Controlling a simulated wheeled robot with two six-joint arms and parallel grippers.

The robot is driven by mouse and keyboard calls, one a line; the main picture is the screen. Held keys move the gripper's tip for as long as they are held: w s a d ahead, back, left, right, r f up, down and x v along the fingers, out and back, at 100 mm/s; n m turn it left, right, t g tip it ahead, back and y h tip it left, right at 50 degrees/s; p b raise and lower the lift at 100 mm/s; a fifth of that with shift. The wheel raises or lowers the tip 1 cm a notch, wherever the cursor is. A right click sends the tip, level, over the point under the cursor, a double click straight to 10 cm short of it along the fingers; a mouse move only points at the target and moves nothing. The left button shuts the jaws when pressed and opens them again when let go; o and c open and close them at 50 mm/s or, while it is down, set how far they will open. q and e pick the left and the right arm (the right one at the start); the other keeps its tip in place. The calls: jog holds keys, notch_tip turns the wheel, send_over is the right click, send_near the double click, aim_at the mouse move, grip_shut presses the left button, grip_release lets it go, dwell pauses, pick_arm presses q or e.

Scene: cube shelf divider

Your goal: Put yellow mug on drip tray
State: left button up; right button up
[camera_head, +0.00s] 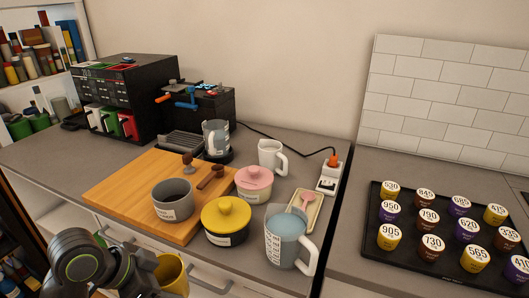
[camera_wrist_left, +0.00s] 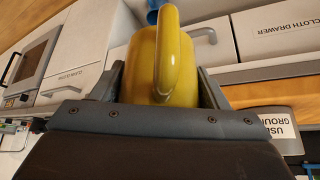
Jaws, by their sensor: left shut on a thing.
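The yellow mug (camera_head: 172,275) is at the bottom of the head view, low in front of the counter edge. In the left wrist view the yellow mug (camera_wrist_left: 165,70) sits between the fingers with its handle toward the camera. My left gripper (camera_wrist_left: 160,88) is shut on it; in the head view my arm hides much of the gripper (camera_head: 150,278). A dark ribbed tray that looks like the drip tray (camera_head: 181,144) lies at the back of the counter, in front of the black machine (camera_head: 208,110) with a blue lever. My right gripper is not in view.
A wooden board (camera_head: 125,190) with a grey pot (camera_head: 172,200) lies between my arm and the tray. A glass jug (camera_head: 214,136), yellow-lidded pot (camera_head: 226,218), pink-lidded pot (camera_head: 254,182) and measuring jug (camera_head: 286,240) stand nearby. Counter left of the board (camera_head: 60,155) is clear.

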pick_arm(q)
jog(key=shift+s+r+m, duration=0.15)
jog(key=shift+s+r, duration=0.1)
jog(key=shift+r, duration=0.4)
jog(key=shift+s+r+m, duration=0.15)
jog(key=shift+s+r, duration=0.1)
jog(key=shift+r, duration=0.4)
